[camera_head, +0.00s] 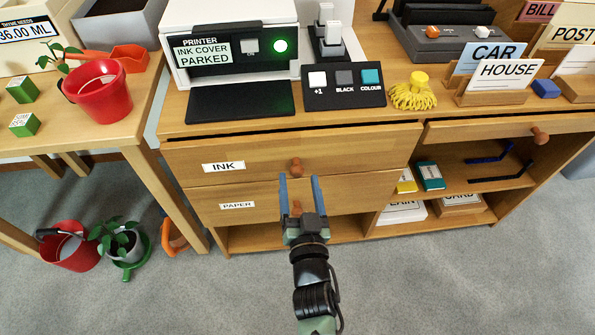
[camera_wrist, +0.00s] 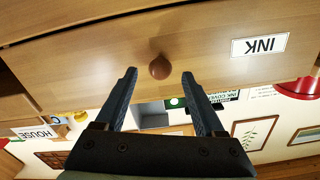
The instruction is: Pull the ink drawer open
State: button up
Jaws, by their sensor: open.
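The ink drawer (camera_head: 360,156) is a wooden drawer front with a white INK label (camera_head: 223,167), the upper one under the printer. It looks shut. Its round brown knob (camera_head: 297,166) sits at the middle of the front. My gripper (camera_head: 299,178) is open and points at this knob. In the wrist view the knob (camera_wrist: 160,67) lies centred between the two fingertips (camera_wrist: 159,74), with a gap on each side. The fingers do not visibly touch it. The INK label (camera_wrist: 259,45) shows inverted there.
The paper drawer (camera_head: 255,203) is directly below, its knob partly behind my gripper. The printer (camera_head: 235,50) and a button panel (camera_head: 343,85) stand on the desk above. Another drawer (camera_head: 480,130) and open shelves are to the right. A plant table (camera_head: 115,125) stands left.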

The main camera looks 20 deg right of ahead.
aim_at(298, 175)
jog(key=shift+x, duration=1.95)
grip_shut()
